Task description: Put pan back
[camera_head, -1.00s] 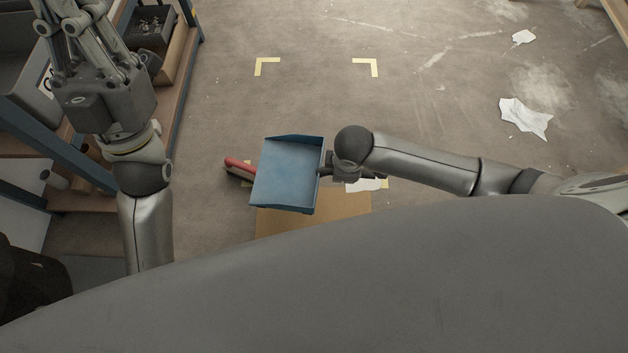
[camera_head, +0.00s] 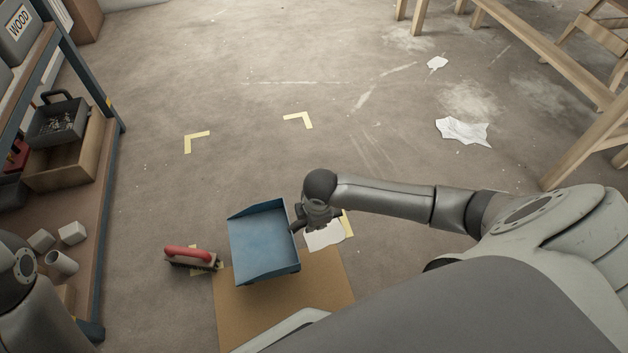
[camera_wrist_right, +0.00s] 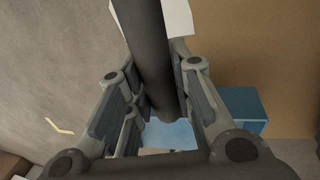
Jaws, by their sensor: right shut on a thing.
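My right gripper (camera_head: 300,222) is at the pan's right side. In the right wrist view the fingers (camera_wrist_right: 155,110) are shut around a dark round handle (camera_wrist_right: 150,50), with part of the blue pan (camera_wrist_right: 245,105) beyond them. I cannot tell the pan's exact height above the board. My left arm shows at the lower left edge, but its gripper is out of view.
A red-handled tool (camera_head: 190,257) lies left of the pan on the floor. The brown board (camera_head: 300,295) is beneath. Yellow corner marks (camera_head: 297,120) and papers (camera_head: 463,131) lie on open floor. A shelf (camera_head: 95,190) with boxes stands left, wooden trestles (camera_head: 585,120) at upper right.

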